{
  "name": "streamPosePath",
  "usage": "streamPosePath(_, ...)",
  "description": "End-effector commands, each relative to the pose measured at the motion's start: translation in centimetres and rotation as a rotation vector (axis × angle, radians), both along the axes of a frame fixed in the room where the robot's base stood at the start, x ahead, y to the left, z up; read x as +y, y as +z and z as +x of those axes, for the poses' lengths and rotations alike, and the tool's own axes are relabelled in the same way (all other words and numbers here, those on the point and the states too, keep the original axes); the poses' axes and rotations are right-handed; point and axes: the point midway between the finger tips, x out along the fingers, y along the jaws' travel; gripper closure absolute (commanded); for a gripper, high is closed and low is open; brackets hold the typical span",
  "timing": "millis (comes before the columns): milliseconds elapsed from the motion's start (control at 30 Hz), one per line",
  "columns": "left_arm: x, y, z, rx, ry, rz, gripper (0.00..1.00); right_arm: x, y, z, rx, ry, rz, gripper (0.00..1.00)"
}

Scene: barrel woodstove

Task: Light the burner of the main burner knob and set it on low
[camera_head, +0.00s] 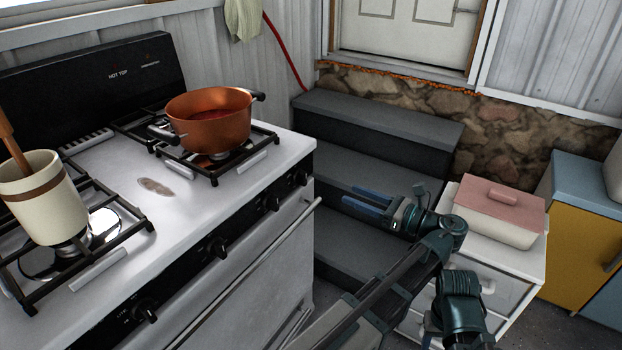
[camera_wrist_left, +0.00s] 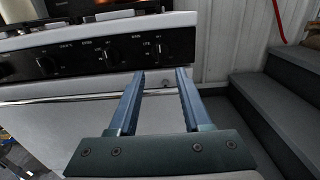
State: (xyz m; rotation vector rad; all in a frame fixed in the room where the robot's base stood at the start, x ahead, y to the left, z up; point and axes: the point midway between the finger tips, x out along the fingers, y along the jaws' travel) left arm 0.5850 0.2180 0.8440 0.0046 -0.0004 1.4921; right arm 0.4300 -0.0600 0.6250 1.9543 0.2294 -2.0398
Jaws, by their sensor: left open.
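The white stove (camera_head: 175,215) stands at the left with a black front strip of several black knobs. The far-right knob (camera_head: 300,177) shows in the left wrist view too (camera_wrist_left: 160,50). Beside it is a second knob (camera_head: 270,203), also in the wrist view (camera_wrist_left: 108,55). Other knobs (camera_head: 217,247) follow toward the near end. My left gripper (camera_head: 349,196) is open and empty, in front of the stove's right end, apart from the knobs. No flame shows.
A cream crock (camera_head: 42,200) with a wooden utensil stands on the near left burner. An oven handle (camera_head: 245,270) runs below the knobs. Grey steps (camera_head: 375,150) and a white drawer cabinet (camera_head: 500,270) stand at the right.

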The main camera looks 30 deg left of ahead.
Motion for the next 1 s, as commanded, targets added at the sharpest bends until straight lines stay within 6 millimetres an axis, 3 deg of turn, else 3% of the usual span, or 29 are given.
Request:
streamPosePath(167,2.0,0.0,0.0,-0.002,0.004,-0.002,0.51,0.0,0.0,0.0,0.0,0.0,0.0,0.5)
streamPosePath(633,11.0,-0.1,0.7,-0.003,0.003,-0.003,0.51,0.0,0.0,0.0,0.0,0.0,0.0,0.5)
streamPosePath(800,12.9,-0.1,0.9,-0.003,0.003,-0.003,0.51,0.0,0.0,0.0,0.0,0.0,0.0,0.5)
streamPosePath(1000,13.7,-0.1,1.1,-0.003,0.0,-0.003,0.51,0.0,0.0,0.0,0.0,0.0,0.0,0.5)
